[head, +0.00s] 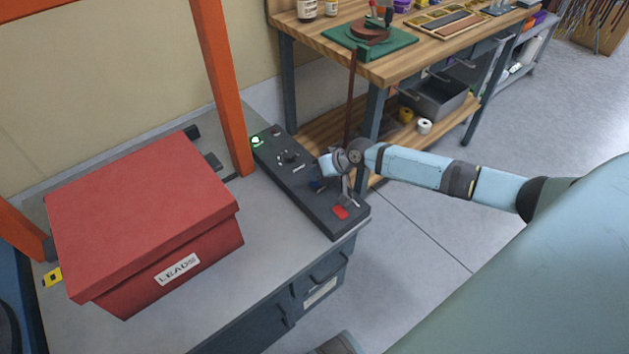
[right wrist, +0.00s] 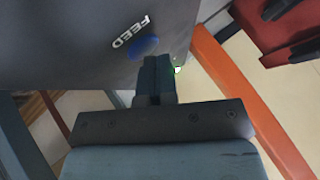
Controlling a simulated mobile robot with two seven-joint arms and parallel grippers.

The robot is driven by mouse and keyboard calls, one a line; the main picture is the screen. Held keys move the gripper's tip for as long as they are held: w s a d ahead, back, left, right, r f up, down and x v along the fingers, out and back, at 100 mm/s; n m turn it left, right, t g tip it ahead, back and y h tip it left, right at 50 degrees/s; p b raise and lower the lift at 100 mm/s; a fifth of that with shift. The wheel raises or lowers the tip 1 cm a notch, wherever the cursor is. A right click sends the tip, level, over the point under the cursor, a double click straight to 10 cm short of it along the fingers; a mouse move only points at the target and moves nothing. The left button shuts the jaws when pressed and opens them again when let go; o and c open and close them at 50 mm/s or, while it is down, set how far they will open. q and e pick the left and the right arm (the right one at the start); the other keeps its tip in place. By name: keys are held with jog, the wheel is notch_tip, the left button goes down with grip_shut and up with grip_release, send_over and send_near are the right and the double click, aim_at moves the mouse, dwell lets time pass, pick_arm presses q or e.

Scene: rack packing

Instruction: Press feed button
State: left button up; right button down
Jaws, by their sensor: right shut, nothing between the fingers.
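The feed button is blue and round. It shows in the right wrist view (right wrist: 143,46) beside the white word FEED on a dark panel face. In the head view, a blue spot (head: 316,186) on the dark control panel (head: 290,187) appears to be the same button, partly covered by my gripper. My right gripper (head: 322,178) is shut and empty, coming over the panel from the right. In the right wrist view its closed fingertips (right wrist: 157,62) are right at the button's edge. I cannot tell whether they touch it. My left gripper is out of view.
A red lidded box (head: 150,210) labelled LEADS stands left of the panel on the grey bench. An orange upright (head: 222,90) rises behind them. The panel also has a lit green lamp (head: 256,141) and a red control (head: 340,212). A wooden workbench (head: 400,64) stands behind.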

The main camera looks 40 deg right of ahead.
jog(key=shift+r+p, duration=0.5)
jog(key=shift+r, duration=0.2)
notch_tip(320, 180, up, 5)
jog(key=p, duration=0.4)
jog(key=shift+p, duration=0.35)
dwell(0.4)
